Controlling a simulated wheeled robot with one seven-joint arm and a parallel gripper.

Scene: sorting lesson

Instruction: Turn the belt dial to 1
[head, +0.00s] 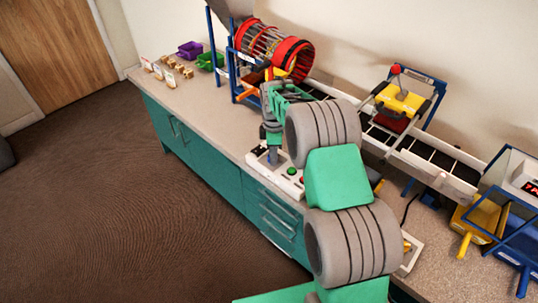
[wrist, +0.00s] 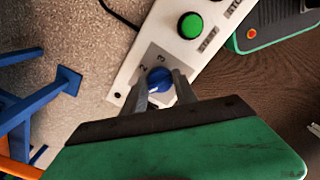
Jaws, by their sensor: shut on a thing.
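The blue belt dial (wrist: 157,77) sits on a grey plate on the white control panel (wrist: 178,50). Digits that look like 2 and 3 show beside the dial; its pointer direction is hard to read. My gripper (wrist: 161,84) has a finger on each side of the dial and is shut on it. In the head view the panel (head: 284,184) lies at the counter's front edge, and my gripper (head: 272,156) points down at its left end. The dial is hidden there.
A green start button (wrist: 190,25) is close to the dial. A blue frame leg (wrist: 68,80) stands at the left. In the head view a conveyor (head: 430,158), a red drum sorter (head: 275,48) and a yellow press (head: 400,98) stand behind my arm.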

